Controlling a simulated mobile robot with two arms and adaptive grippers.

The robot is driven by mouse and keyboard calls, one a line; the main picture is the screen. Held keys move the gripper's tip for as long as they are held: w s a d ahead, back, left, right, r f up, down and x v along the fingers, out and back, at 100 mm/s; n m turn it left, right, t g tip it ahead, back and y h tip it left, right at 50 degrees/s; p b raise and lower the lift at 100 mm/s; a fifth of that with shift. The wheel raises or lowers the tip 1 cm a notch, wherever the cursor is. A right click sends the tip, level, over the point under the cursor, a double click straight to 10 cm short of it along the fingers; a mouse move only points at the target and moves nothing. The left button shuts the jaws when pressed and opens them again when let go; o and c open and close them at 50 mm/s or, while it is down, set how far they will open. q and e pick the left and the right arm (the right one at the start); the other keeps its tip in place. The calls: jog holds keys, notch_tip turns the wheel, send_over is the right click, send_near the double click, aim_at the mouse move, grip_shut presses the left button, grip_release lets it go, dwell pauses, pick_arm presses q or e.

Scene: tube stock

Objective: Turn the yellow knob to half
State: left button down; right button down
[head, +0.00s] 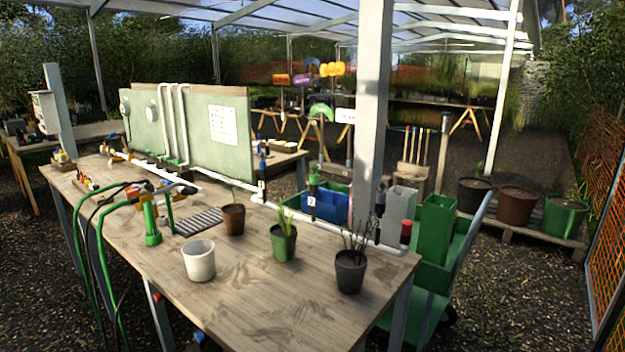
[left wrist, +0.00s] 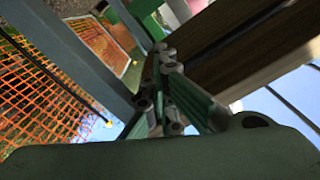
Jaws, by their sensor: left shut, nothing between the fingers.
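I cannot make out the yellow knob for certain in either view. A small yellow-orange part (head: 166,188) shows beside the green upright fitting (head: 151,224) and green hoses on the left of the workbench (head: 250,312); its shape is too small to tell. My left gripper (left wrist: 165,100) shows in the left wrist view with its fingers together and nothing between them. It is apart from any knob I can see. Neither gripper shows in the head view, and my right gripper is in no view.
A white pot (head: 198,262), a green pot (head: 284,243), a brown pot (head: 233,220) and a black pot (head: 350,272) stand on the bench. A green panel (head: 190,125) with white pipes stands behind. A white post (head: 371,100) rises behind the bench. Orange netting (left wrist: 40,95) shows in the wrist view.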

pick_arm(q)
jog(key=shift+w+d+r, duration=0.1)
jog(key=shift+d+r, duration=0.1)
jog(key=shift+r, duration=0.1)
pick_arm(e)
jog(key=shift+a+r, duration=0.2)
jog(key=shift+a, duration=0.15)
pick_arm(q)
jog(key=shift+w+r, duration=0.1)
jog(key=shift+w+a+r+p, duration=0.2)
jog(key=shift+w+a+p, duration=0.15)
jog(key=shift+p, duration=0.25)
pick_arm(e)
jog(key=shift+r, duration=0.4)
pick_arm(q)
jog(key=shift+w, duration=0.1)
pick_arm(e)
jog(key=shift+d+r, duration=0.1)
pick_arm(q)
jog(key=shift+w+a+r+p, duration=0.15)
jog(key=shift+a+p, duration=0.1)
jog(key=shift+p, duration=0.1)
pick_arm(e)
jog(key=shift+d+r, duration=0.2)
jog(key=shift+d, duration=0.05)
pick_arm(q)
jog(key=shift+a, duration=0.1)
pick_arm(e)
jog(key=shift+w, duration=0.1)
